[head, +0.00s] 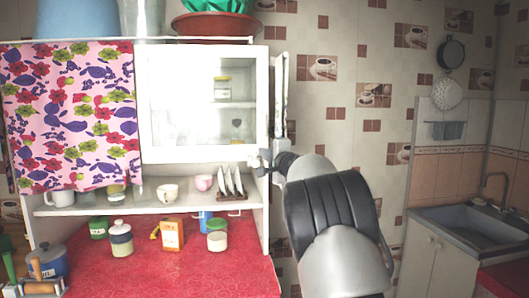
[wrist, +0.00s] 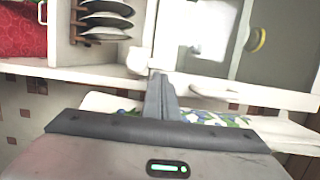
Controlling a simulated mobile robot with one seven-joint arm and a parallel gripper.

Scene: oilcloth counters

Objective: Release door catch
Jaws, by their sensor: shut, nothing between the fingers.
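The white cabinet door (head: 203,97) with a glass pane is at the upper right of the cabinet and looks closed. It also shows in the wrist view (wrist: 275,97). My gripper (head: 263,158) is at the door's lower right corner. In the wrist view my gripper (wrist: 158,80) has its fingers together, with nothing between them, and their tips overlap the white frame edge. I cannot tell whether they touch it. The door catch is not clear in either view; the fingers may hide it.
Plates in a rack (head: 232,182) and cups (head: 168,192) stand on the open shelf below. Jars (head: 121,240) stand on the red oilcloth (head: 195,272). A white panel (head: 279,95) hangs beside the cabinet. A floral curtain (head: 75,115) covers the left side.

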